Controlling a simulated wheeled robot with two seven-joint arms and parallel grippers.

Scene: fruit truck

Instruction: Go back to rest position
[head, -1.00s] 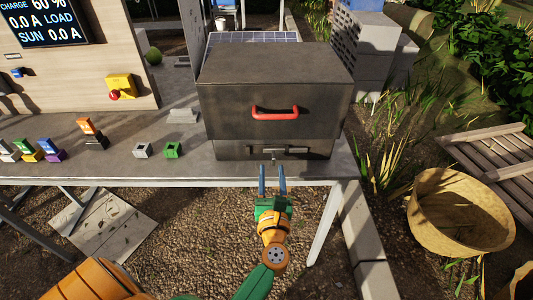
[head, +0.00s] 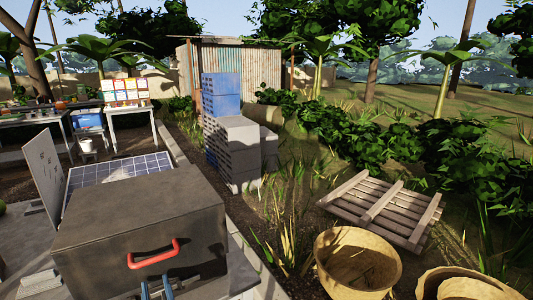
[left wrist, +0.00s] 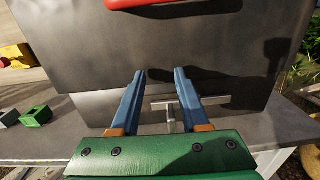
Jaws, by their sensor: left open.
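My left gripper shows at the bottom of the head view, where only its blue fingertips (head: 157,288) are in frame, in front of a dark metal box (head: 135,220) with a red handle (head: 153,253). In the left wrist view the two blue fingers (left wrist: 163,88) are spread apart with nothing held between them. A grey T-shaped latch handle (left wrist: 174,103) on the lower front of the box (left wrist: 85,55) appears between and beyond the fingers. I cannot tell whether the fingers touch it. The rest of the left arm is out of the head view. My right gripper is not in view.
The box stands on a grey table (left wrist: 65,135), with a green block (left wrist: 36,116) to its left. Woven baskets (head: 357,262) and a wooden pallet (head: 385,208) lie on the ground to the right. Grey blocks (head: 238,150) are stacked behind the box.

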